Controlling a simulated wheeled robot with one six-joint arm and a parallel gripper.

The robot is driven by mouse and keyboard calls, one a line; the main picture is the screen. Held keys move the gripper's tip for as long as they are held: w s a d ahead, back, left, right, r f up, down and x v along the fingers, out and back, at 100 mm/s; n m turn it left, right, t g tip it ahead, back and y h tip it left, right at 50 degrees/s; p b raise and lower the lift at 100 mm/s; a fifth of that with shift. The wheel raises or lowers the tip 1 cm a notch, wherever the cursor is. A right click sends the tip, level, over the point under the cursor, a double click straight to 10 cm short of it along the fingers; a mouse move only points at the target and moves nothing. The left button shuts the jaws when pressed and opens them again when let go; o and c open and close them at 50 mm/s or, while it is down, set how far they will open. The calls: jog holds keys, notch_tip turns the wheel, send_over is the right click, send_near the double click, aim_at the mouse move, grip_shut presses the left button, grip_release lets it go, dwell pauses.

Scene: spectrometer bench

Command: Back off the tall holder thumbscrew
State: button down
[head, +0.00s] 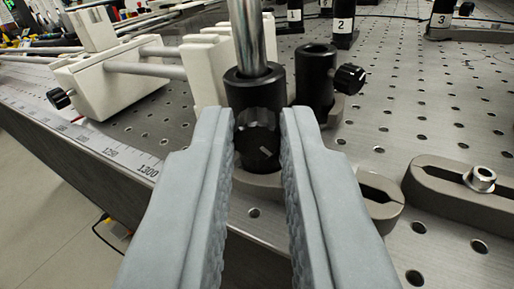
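The tall holder is a black cylinder (243,90) with a shiny metal post (249,35) standing in it. Its black knurled thumbscrew (257,138) faces me and bears a small pale mark. My gripper (258,118) has its two grey, ribbed fingers on either side of the thumbscrew, one left and one right. The fingertips are level with the knob and very close to its sides. I cannot tell whether they touch it. The fingers hide the knob's outer edges and part of the holder's lower body.
A shorter black holder (314,75) with its own side knob (349,79) stands just right. White carriers (105,80) on rods are at left. A slotted clamp (450,190) with a bolt lies right on the perforated bench (420,120). The bench edge runs along the left.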

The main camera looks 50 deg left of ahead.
jog(key=shift+n, duration=0.4)
jog(key=n, duration=0.3)
jog(key=shift+n, duration=0.4)
jog(key=n, duration=0.9)
jog(key=shift+f+n, duration=0.1)
jog(key=shift+n, duration=2.2)
jog(key=c, duration=1.4)
grip_release()
jog(key=shift+s, duration=0.1)
